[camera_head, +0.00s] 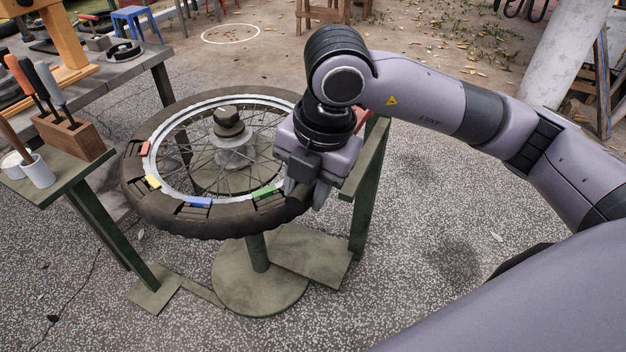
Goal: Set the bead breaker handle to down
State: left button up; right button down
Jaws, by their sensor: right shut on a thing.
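My right gripper (305,196) points down at the right rim of a spoked wheel with a black tyre (165,212). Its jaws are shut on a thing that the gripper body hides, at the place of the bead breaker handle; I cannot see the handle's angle. A green post with a sloping top bar (372,165) stands just right of the gripper. A small red part (361,120) shows behind the gripper, partly covered. My left gripper is not in view.
The wheel lies flat on a green pedestal stand (262,288). Coloured blocks sit along the tyre's near side. At left, a green side table holds a wooden tool block (72,136) and a white cup (38,171). Open speckled floor lies to the right.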

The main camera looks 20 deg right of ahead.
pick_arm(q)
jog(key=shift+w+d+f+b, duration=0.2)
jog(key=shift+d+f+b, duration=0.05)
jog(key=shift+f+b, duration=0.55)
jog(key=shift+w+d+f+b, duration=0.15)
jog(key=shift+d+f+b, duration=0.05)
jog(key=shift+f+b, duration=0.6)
pick_arm(e)
jog(key=shift+t+h, duration=0.4)
jog(key=shift+s+a+f, duration=0.1)
jog(key=shift+f, duration=2.4)
jog(key=c, duration=0.8)
grip_release()
jog(key=shift+r, duration=0.1)
jog(key=p+v, duration=0.1)
jog(key=v, duration=0.5)
jog(key=shift+s+r, duration=0.15)
jog(key=shift+r, duration=0.4)
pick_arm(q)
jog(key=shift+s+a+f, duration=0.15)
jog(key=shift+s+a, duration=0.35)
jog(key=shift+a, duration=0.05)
